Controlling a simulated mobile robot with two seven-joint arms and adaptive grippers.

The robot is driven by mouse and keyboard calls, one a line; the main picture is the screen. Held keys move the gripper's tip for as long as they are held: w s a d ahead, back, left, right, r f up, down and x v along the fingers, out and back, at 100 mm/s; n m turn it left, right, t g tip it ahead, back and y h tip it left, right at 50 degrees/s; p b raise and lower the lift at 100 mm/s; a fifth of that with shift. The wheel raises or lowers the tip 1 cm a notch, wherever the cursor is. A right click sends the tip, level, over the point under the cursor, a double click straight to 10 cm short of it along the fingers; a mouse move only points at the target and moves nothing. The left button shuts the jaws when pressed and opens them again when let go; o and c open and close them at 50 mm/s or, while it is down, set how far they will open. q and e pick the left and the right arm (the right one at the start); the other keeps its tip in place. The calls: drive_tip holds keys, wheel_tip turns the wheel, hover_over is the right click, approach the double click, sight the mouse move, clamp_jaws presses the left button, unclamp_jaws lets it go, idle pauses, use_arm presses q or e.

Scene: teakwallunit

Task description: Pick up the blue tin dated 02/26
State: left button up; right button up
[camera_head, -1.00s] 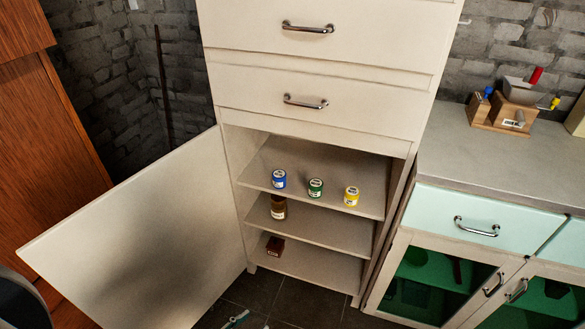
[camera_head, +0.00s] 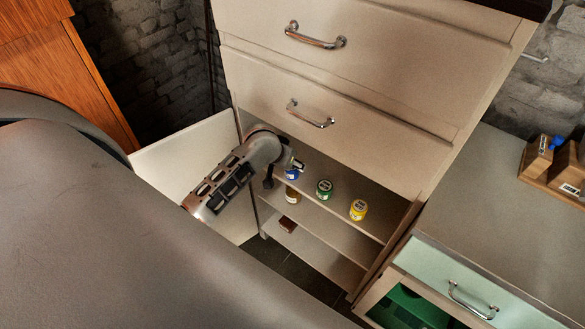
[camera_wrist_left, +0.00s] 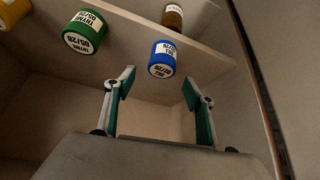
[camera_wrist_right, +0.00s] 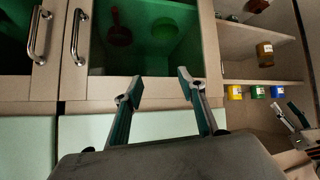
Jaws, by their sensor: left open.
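The blue tin (camera_head: 292,175) stands at the left end of the cabinet's upper open shelf, partly hidden by my left gripper (camera_head: 285,173). In the left wrist view, which looks upside down, the blue tin (camera_wrist_left: 162,60) has a white label that appears to read 02/26. My left gripper (camera_wrist_left: 158,85) is open and empty, and the tin is just beyond and roughly between its fingertips. In the right wrist view the blue tin (camera_wrist_right: 277,91) is at the right edge. My right gripper (camera_wrist_right: 158,88) is open and empty, in front of the green-glass cabinet.
A green tin (camera_head: 324,189) and a yellow tin (camera_head: 358,210) stand to the right on the same shelf (camera_head: 372,227). A brown jar (camera_head: 292,196) and a dark red box (camera_head: 288,225) are on lower shelves. The open cabinet door (camera_head: 185,150) is at the left. Drawers hang above.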

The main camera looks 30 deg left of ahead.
use_arm(q)
drive_tip(key=shift+s+x, duration=0.15)
drive_tip(key=shift+x, duration=1.35)
drive_tip(key=shift+s+x, duration=0.1)
drive_tip(key=shift+x, duration=1.45)
drive_tip(key=shift+a+f, duration=0.1)
drive_tip(key=shift+f, duration=0.05)
drive_tip(key=c, duration=1.2)
